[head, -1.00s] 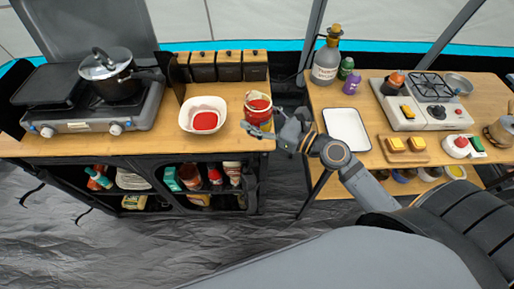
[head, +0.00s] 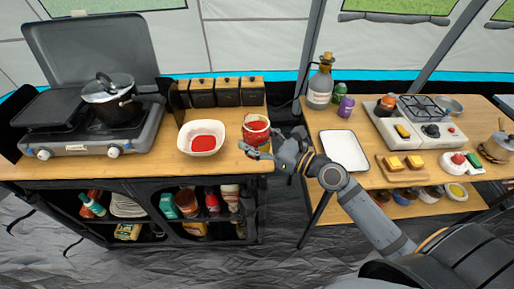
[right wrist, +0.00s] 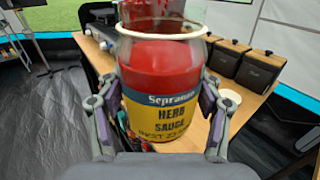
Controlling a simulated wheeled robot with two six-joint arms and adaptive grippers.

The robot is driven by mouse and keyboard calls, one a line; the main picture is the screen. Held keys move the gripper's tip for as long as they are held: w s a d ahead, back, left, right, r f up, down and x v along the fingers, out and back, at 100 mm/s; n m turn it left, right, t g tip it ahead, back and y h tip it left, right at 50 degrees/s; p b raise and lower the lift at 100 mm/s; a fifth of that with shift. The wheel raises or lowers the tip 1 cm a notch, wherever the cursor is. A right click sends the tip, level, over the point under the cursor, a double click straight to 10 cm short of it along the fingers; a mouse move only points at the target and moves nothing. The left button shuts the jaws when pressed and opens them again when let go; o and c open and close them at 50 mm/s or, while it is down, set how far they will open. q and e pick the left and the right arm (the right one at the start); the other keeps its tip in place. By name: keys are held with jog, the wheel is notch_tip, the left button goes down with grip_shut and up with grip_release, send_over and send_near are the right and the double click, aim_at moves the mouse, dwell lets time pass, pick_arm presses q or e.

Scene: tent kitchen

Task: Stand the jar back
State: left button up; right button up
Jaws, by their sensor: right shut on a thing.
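The jar (head: 256,132) is glass, filled with red sauce, with a yellow and blue label. It is upright at the right end of the left counter (head: 225,166). My right gripper (head: 264,150) is shut around it from the right. In the right wrist view the jar (right wrist: 160,85) fills the middle, with a finger on each side and the label reading herb sauce. Its glass rim shows at the top and no lid is seen. Its base is hidden, so I cannot tell whether it touches the counter. My left gripper is not in view.
A white bowl (head: 201,151) with red sauce stands left of the jar. Dark canisters (head: 227,92) line the back edge. A stove with a pot (head: 108,95) is at the left. Past a gap, the right table holds a white tray (head: 344,151) and a bottle (head: 320,90).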

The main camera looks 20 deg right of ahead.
jog(key=w+f+b, duration=0.1)
jog(key=w+f, duration=0.1)
jog(key=w+d+f+b, duration=0.1)
jog(key=w+f, duration=0.1)
jog(key=w, duration=0.1)
jog(key=w+f+b, duration=0.1)
jog(key=w+f, duration=0.2)
jog(key=shift+w+d, duration=0.25)
jog(key=shift+d, duration=0.1)
jog(key=shift+w+f, duration=0.2)
jog(key=shift+f, duration=0.15)
jog(key=shift+w+f+b, duration=0.1)
jog(key=shift+f+b, duration=0.5)
jog(key=shift+f, duration=0.95)
jog(key=o, duration=1.7)
jog(key=shift+f, duration=0.15)
jog(key=shift+o, duration=0.2)
